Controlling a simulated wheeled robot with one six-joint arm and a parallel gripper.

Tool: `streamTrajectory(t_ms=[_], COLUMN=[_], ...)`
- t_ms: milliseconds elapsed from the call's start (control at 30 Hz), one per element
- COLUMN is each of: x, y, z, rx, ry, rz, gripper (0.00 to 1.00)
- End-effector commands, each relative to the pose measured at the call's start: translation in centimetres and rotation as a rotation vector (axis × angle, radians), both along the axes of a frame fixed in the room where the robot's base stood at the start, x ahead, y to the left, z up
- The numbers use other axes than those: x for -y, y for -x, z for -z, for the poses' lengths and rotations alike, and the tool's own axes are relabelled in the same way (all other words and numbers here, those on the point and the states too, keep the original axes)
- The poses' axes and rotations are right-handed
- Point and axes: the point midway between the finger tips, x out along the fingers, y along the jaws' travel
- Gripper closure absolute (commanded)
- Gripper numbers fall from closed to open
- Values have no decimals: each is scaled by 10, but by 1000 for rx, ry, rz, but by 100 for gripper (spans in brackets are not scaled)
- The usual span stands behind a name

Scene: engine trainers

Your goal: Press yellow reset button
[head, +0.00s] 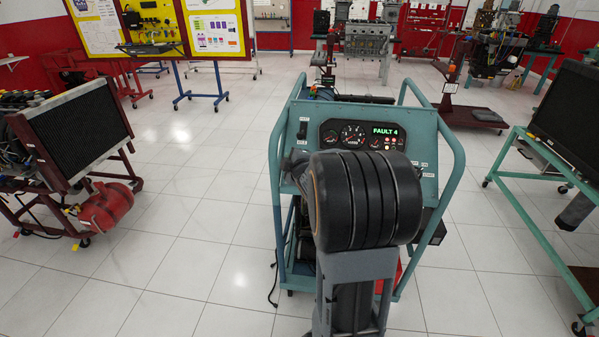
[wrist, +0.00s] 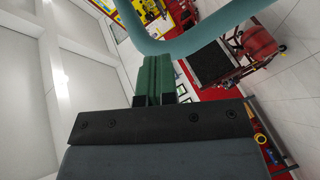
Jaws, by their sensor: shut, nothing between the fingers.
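The teal engine trainer (head: 276,190) stands straight ahead in the head view. Its sloped panel (head: 428,172) carries round gauges and a display (head: 385,130) reading "FAULT 4" in green. Small lights or buttons (head: 394,141) show below the display. I cannot make out a yellow reset button; my arm covers the panel's lower middle. My gripper (wrist: 158,64) shows in the wrist view with its dark green fingers together and nothing between them. The head view hides it behind my arm. A teal tube (wrist: 205,32) of the trainer's frame crosses above the fingertips in the wrist view.
The trainer's teal side rails (head: 449,190) rise beside the panel. A radiator stand (head: 75,140) with a red tank (head: 106,207) is at left.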

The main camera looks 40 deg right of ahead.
Motion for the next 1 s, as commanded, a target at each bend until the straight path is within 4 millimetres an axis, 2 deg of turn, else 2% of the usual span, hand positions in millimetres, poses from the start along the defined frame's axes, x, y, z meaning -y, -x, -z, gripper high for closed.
streamTrajectory(t_ms=[133,633,1000], x=[11,14,32], y=[-3,-5,-25], z=[5,7,39], rx=[34,42,41], ry=[65,76,75], rz=[-25,-32,-31], gripper=[100,100,100])
